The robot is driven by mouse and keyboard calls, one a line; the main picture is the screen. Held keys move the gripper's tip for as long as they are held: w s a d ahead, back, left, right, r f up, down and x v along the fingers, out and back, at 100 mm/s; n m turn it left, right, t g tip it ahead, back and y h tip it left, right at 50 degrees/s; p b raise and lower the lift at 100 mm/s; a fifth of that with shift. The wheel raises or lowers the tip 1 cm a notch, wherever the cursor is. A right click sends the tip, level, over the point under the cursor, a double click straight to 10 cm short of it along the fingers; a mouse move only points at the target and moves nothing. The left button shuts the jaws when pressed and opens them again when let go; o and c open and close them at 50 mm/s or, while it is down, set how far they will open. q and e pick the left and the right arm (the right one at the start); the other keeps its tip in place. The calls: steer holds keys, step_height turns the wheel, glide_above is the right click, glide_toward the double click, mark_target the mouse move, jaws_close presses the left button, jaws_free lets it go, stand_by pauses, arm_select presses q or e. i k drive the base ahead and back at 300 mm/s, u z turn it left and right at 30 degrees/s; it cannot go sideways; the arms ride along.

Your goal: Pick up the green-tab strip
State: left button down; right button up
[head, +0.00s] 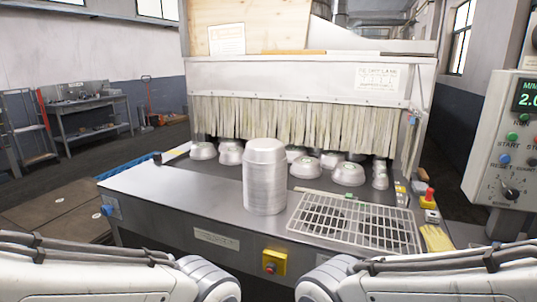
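A tall stack of metal pans (265,178) stands upright on the table's front. Several low round pans sit behind it, near the curtain, one of them at the right (349,174). My two arms enter at the bottom corners, but neither gripper shows.
A wire rack (352,222) lies flat on the table's right front. Yellow gloves (436,238) and a red emergency button (430,194) are at the right edge. A control box (500,150) stands at the far right. The table's left front (185,190) is bare.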

mark_target(348, 196)
steer(key=u, duration=0.9)
steer(key=i, duration=1.4)
steer(key=z, duration=0.25)
